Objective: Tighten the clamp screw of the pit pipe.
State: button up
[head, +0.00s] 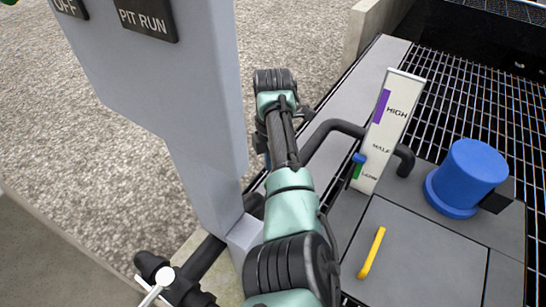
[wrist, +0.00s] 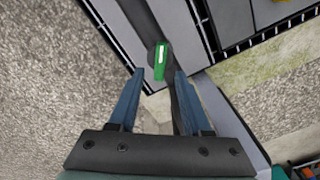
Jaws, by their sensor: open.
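My gripper (wrist: 159,76) shows in the wrist view with its two blue fingers apart and nothing between them. Just beyond the fingertips is a small green piece with a pale stripe (wrist: 161,60), on or over a dark pipe (wrist: 142,18). I cannot tell whether this is the clamp screw. In the head view a black bent pipe (head: 340,127) runs behind a level board and turns down at its right. My arm reaches up the middle there, and its fingers are hidden.
A white level board (head: 392,115) and a blue cylinder (head: 470,172) stand at right. A hatch with a yellow handle (head: 371,253) lies in front. A grey post (head: 205,130) rises left of my arm. A white-ended lever (head: 163,277) is at lower left. Gravel lies beyond.

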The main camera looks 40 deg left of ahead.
jog(key=shift+f+b, duration=0.35)
jog(key=shift+f, duration=1.45)
grip_shut()
